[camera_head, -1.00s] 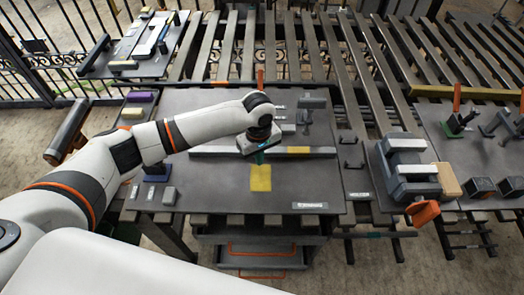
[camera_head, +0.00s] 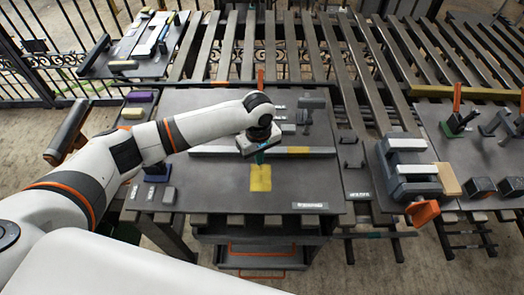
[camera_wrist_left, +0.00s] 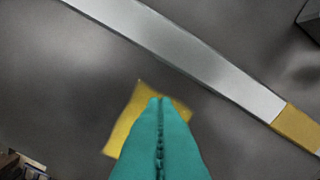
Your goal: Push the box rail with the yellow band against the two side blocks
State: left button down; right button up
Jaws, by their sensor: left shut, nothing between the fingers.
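The box rail (camera_head: 220,150) is a long, light grey bar lying across the dark work plate, with a yellow band (camera_head: 298,150) toward its right end. In the left wrist view the rail (camera_wrist_left: 190,55) runs diagonally, with the band (camera_wrist_left: 297,127) at lower right. My left gripper (camera_head: 259,158) has teal fingers, shut and empty, pointing down on the near side of the rail. In the wrist view its fingertips (camera_wrist_left: 160,100) overlap a yellow square patch (camera_head: 260,178) and appear apart from the rail. Small grey blocks (camera_head: 288,129) stand behind the rail; I cannot tell which are the side blocks.
A grey clamp-like device (camera_head: 408,168) with an orange part stands to the right. A grey fixture (camera_head: 312,102) stands at the back right. The plate around the yellow patch is clear.

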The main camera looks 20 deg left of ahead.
pick_arm(q)
jog(key=shift+f, duration=0.9)
jog(key=shift+r+p, duration=0.2)
jog(key=shift+p, duration=0.4)
dwell(0.3)
jog(key=shift+w, duration=0.15)
dwell(0.5)
jog(key=shift+w+a+b, duration=0.25)
jog(key=shift+w+b, duration=0.1)
jog(key=shift+w, duration=0.45)
jog(key=shift+w+a+b, duration=0.25)
jog(key=shift+w+b, duration=0.1)
jog(key=shift+w, duration=0.45)
jog(key=shift+w+a+b, duration=0.25)
jog(key=shift+w+b, duration=0.1)
jog(key=shift+w, duration=0.45)
jog(key=shift+w+a+b, duration=0.25)
jog(key=shift+w+b, duration=0.3)
jog(key=shift+w, duration=0.3)
jog(key=shift+w+a+b, duration=0.25)
jog(key=shift+w+b, duration=0.3)
jog(key=shift+w, duration=0.3)
jog(key=shift+r, duration=0.1)
